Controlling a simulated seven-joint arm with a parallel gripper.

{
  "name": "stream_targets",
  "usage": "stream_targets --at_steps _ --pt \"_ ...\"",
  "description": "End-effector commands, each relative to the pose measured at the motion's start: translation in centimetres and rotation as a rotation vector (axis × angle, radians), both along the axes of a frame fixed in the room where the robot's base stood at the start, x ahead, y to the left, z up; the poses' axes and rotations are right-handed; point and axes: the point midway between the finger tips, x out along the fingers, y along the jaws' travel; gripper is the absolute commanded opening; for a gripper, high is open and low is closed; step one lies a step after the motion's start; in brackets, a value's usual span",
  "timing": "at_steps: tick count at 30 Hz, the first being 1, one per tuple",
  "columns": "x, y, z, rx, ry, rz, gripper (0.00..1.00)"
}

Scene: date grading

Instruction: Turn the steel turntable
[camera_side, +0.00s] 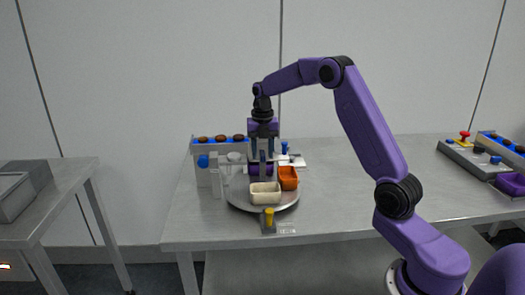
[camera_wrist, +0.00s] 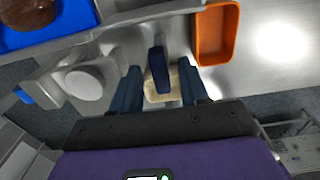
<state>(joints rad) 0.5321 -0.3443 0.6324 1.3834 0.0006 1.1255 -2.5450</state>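The steel turntable (camera_side: 238,200) is a round grey disc on the table. My gripper (camera_side: 262,172) points straight down over the disc's middle. In the wrist view my gripper's fingers stand apart, with a dark blue upright piece (camera_wrist: 158,70) between them and gaps at both sides. I cannot tell whether they touch it. The cream bin shows partly behind it, and the orange bin (camera_wrist: 215,32) lies to the right.
A rack with a blue tray of several dates (camera_side: 222,140) stands behind the turntable at the left, with a grey fixture and round pad (camera_wrist: 84,83) close to my fingers. A yellow-topped post (camera_side: 269,217) stands in front. A red-button box (camera_side: 464,136) is at the far right.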

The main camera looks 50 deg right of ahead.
Motion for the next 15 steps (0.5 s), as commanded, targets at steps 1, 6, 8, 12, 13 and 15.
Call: stream_targets --at_steps 1,6,8,12,13,15 --pt "0.0 0.0 0.0 0.0 0.0 0.0 0.45" --pt "0.0 0.0 0.9 -0.001 -0.001 0.0 0.45" --pt "0.1 0.0 1.7 -0.001 -0.004 0.0 0.45" --pt "0.1 0.0 4.3 -0.001 -0.004 0.0 0.45" --pt "0.1 -0.1 5.0 -0.001 -0.006 -0.001 0.45" --pt "0.1 -0.1 6.5 -0.002 -0.006 0.0 0.45"
